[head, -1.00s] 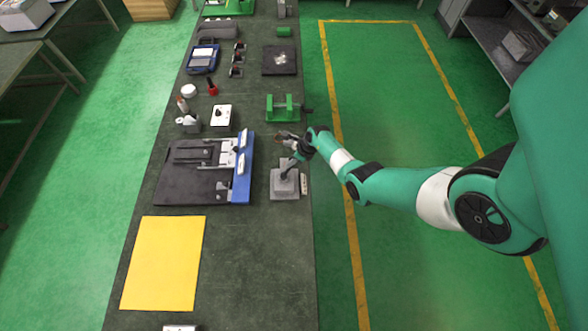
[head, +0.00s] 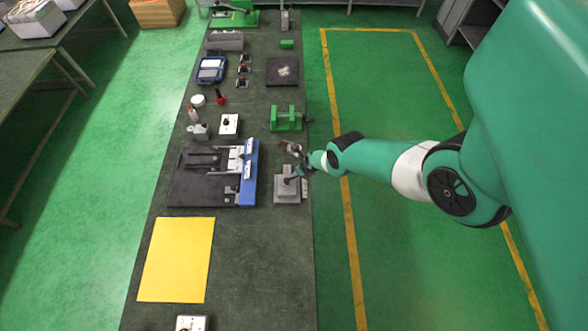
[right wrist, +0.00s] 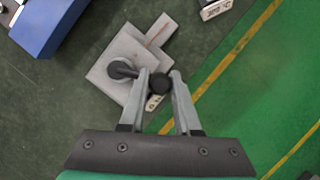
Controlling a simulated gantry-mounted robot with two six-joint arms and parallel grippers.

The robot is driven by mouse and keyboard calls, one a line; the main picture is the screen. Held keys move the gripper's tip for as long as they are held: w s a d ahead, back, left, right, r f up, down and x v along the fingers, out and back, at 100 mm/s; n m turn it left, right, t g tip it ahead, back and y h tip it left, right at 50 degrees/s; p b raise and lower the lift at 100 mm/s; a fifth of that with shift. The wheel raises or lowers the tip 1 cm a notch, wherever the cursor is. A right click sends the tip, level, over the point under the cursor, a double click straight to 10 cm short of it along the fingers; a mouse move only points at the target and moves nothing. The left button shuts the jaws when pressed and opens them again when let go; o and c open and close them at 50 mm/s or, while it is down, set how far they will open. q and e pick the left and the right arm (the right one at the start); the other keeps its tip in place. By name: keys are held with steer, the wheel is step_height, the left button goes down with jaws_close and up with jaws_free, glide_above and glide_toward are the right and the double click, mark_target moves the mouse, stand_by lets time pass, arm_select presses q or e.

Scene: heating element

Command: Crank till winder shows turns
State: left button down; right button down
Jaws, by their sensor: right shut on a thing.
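The winder (head: 286,196) is a grey block on a square base near the right edge of the bench; it also shows in the right wrist view (right wrist: 112,62). A dark crank arm (right wrist: 122,69) runs from its hub to a round black knob (right wrist: 160,83). My right gripper (right wrist: 161,82) is shut on this knob, one finger on each side, and also shows in the head view (head: 302,172). A small pale counter window (right wrist: 153,103) is partly hidden by a finger, and its number cannot be read. My left gripper is not in view.
A black fixture with a blue bar (head: 248,175) lies left of the winder. A green stand (head: 286,120) is behind it. A yellow sheet (head: 177,260) lies at front left. The bench in front of the winder is clear.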

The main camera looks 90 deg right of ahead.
steer(key=shift+a, duration=0.1)
stand_by(0.3)
steer(key=c, duration=0.6)
jaws_free()
steer(key=shift+s, duration=0.1)
